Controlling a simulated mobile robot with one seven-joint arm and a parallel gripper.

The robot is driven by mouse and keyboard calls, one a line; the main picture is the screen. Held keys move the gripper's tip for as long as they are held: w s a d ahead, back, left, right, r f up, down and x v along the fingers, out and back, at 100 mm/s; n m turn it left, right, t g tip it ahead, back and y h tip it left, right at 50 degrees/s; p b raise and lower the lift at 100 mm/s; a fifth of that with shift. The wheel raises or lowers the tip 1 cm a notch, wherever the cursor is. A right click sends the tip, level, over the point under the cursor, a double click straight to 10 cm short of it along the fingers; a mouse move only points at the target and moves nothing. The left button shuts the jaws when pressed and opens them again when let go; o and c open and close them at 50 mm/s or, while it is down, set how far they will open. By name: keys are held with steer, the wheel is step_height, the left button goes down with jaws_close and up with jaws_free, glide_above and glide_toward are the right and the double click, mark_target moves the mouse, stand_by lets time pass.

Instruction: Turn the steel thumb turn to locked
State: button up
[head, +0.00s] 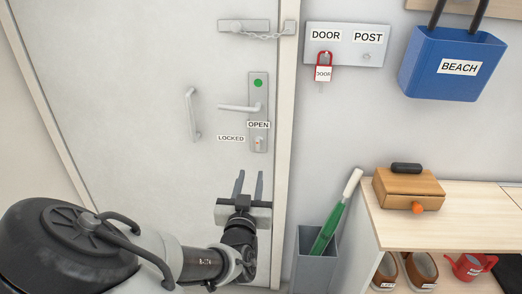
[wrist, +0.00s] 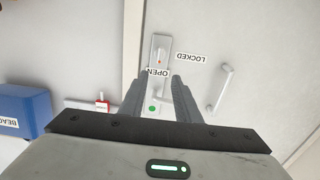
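The steel thumb turn (head: 258,142) sits low on the lock plate (head: 256,92) of the pale door, below the lever handle (head: 240,107). An OPEN label (head: 258,125) is just above it and a LOCKED label (head: 231,139) to its left. The turn is too small to tell where it points. In the wrist view the plate is upside down, with the turn (wrist: 159,61) near its top. My gripper (head: 249,175) is open and empty, below the turn and apart from it. Its fingers also show in the wrist view (wrist: 158,88).
A grey bin (head: 314,262) and a bench (head: 440,228) stand at lower right. The door face around the plate is clear.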

mark_target(257, 146)
steer(key=w, duration=1.1)
steer(key=w+b, duration=0.1)
steer(key=w, duration=0.4)
steer(key=shift+w+d, duration=0.3)
steer(key=shift+w, duration=0.05)
steer(key=shift+c, duration=0.2)
jaws_close()
